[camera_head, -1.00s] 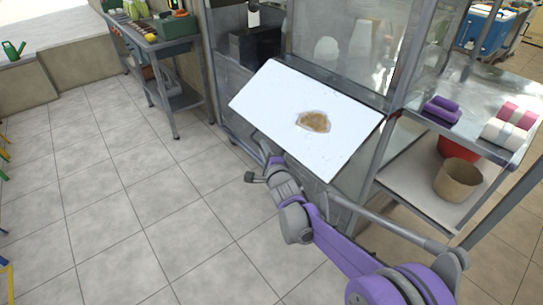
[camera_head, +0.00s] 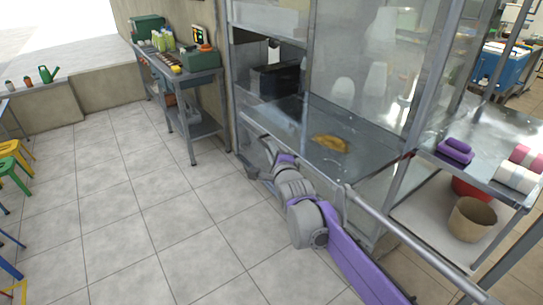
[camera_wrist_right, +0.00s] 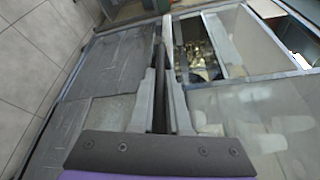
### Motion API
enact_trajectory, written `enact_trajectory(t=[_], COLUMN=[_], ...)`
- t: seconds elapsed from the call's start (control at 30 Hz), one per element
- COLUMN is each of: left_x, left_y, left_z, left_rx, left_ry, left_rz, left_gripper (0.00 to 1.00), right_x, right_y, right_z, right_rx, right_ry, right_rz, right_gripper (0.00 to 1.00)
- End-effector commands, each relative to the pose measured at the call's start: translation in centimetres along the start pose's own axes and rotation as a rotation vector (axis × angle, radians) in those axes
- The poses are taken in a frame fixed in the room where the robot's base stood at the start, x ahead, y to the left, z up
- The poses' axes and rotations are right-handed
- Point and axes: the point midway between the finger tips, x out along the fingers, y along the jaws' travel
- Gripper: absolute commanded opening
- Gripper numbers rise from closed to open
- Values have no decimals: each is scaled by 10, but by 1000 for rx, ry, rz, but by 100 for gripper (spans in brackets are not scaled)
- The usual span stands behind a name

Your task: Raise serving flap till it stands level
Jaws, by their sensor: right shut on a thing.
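The serving flap (camera_head: 300,123) is a shiny metal panel on the front of the glass-walled stall, with a brown-yellow patch on it. It looks about level, though the steep view leaves its exact angle unsure. My right gripper (camera_head: 268,148) is at the flap's front left edge, partly hidden by its own wrist. In the right wrist view, the fingers (camera_wrist_right: 160,65) are close together around a thin edge. My left gripper is not in view.
The stall's glass panes (camera_head: 350,60) rise behind the flap. A metal shelf (camera_head: 490,140) with purple and striped rolls stands right, above a brown pot (camera_head: 471,219). A side table (camera_head: 185,75) stands at the back left. The tiled floor (camera_head: 130,210) is open at left.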

Motion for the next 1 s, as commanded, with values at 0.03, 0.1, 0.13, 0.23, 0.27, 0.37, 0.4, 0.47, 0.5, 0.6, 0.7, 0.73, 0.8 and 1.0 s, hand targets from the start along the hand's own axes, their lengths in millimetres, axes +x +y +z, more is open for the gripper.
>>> enact_trajectory(t=[0.03, 0.1, 0.13, 0.23, 0.27, 0.37, 0.4, 0.47, 0.5, 0.6, 0.7, 0.73, 0.8, 1.0], left_x=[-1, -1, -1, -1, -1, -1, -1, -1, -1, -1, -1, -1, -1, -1], left_y=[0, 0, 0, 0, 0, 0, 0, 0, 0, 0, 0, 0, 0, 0], left_z=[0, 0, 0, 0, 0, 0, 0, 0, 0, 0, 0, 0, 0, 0], left_rx=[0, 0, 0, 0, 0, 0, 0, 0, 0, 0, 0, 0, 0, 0], left_ry=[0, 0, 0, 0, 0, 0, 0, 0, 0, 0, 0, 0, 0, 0], left_rz=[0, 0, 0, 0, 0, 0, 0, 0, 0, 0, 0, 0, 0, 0], left_gripper=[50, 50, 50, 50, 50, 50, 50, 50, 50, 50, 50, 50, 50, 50], right_x=[0, 0, 0, 0, 0, 0, 0, 0, 0, 0, 0, 0, 0, 0], right_y=[-3, -4, -5, -6, -6, -7, -7, -7, -7, -6, -6, -6, -5, -4], right_z=[-1, 0, 0, 0, 0, 0, 0, 0, 0, 0, 0, 0, 0, 0], right_rx=[0, 0, 0, 0, 0, -1, -1, -1, -1, -1, 0, 0, 0, 0], right_ry=[1, 1, 1, 0, 0, 0, 0, 0, 0, 0, 0, 0, 0, 0], right_rz=[-3, -4, -4, -6, -6, -8, -8, -8, -8, -7, -6, -5, -5, -3], right_gripper=[0, 0, 0, 0, 0, 0, 0, 0, 22, 27, 27, 27, 27, 27])
